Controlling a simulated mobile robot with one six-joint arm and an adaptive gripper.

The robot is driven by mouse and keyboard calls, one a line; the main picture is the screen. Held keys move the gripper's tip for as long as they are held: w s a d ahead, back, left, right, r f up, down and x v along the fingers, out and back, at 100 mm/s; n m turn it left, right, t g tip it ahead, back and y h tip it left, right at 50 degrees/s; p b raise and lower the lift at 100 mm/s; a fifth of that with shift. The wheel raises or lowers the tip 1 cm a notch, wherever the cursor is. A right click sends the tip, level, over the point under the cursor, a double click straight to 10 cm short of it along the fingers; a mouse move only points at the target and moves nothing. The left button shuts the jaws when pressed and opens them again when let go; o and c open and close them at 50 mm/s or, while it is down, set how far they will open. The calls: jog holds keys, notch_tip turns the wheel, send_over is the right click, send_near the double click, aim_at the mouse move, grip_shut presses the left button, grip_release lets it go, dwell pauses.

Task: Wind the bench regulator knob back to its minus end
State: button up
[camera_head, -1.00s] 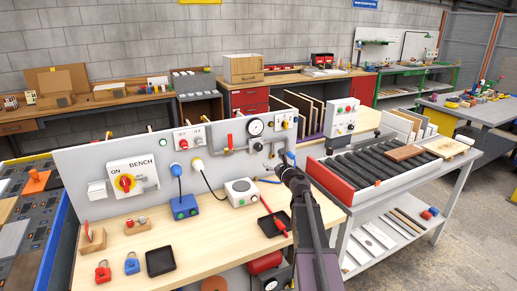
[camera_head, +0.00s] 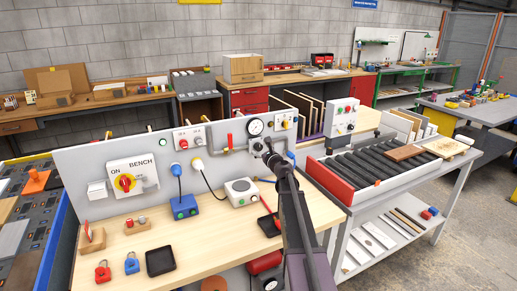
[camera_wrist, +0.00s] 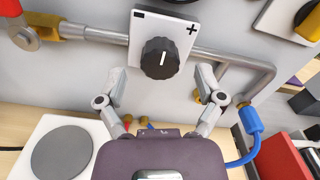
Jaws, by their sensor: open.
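The regulator knob (camera_wrist: 160,58) is a black ribbed dial with a white pointer line. It sits on a white plate (camera_wrist: 178,22) marked minus at upper left and plus at upper right, in the wrist view. In the head view my gripper (camera_head: 268,152) is up at the panel beneath the pressure gauge and hides most of the regulator.
A grey pipe (camera_wrist: 105,34) runs behind the plate and bends down to a blue fitting (camera_wrist: 250,120). A hotplate (camera_wrist: 60,152) stands below left. The pressure gauge (camera_head: 254,127) is on the panel (camera_head: 80,165).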

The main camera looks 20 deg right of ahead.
jog(key=shift+w, duration=1.45)
jog(key=shift+a, duration=0.1)
jog(key=c, duration=1.1)
